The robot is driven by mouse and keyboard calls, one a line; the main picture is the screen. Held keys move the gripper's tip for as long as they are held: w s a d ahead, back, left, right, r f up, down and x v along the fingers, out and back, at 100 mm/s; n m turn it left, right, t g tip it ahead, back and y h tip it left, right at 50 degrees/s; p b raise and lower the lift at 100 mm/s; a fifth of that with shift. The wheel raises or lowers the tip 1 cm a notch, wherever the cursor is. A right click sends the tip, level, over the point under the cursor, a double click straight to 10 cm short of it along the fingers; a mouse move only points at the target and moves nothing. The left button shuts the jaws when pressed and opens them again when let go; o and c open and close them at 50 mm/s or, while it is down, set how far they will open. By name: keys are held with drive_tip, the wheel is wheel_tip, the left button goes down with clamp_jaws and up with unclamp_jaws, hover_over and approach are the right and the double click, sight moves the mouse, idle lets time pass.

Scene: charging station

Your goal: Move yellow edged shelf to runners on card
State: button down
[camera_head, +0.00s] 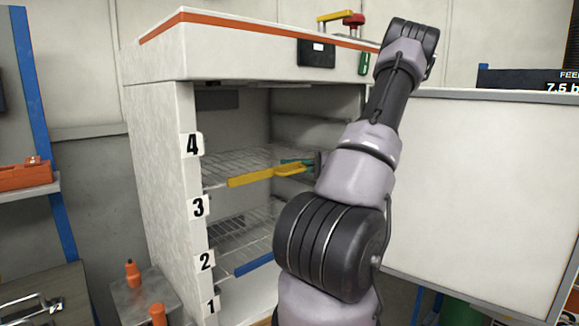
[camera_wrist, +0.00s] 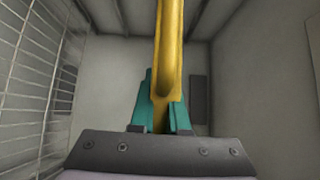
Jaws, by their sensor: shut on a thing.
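The yellow edged shelf (camera_head: 262,175) is a wire rack with a yellow front bar, inside the open white cabinet (camera_head: 155,180). Its front bar shows between the number labels 4 (camera_head: 191,145) and 3 (camera_head: 198,207). My gripper (camera_wrist: 160,100) has teal fingers, shut on the yellow bar (camera_wrist: 170,40). In the head view its teal fingers (camera_head: 297,162) show at the bar's right end, and my arm hides the rest. I cannot tell whether the shelf rests on its runners. I cannot identify the card.
A blue edged shelf (camera_head: 254,264) sits lower, near labels 2 (camera_head: 205,262) and 1 (camera_head: 211,305). The cabinet's white door (camera_head: 480,190) stands open on the right. A small stand with orange-capped items (camera_head: 133,274) is at lower left. A dark display (camera_head: 530,82) shows at upper right.

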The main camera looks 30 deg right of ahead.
drive_tip(key=c, duration=0.8)
unclamp_jaws()
drive_tip(key=shift+c, duration=0.2)
drive_tip(key=v, duration=1)
drive_tip(key=shift+s+d, duration=0.25)
drive_tip(key=shift+d, duration=0.05)
drive_tip(key=shift+s, duration=0.1)
drive_tip(key=s+d, duration=0.1)
drive_tip(key=s, duration=0.6)
drive_tip(key=shift+s, duration=0.4)
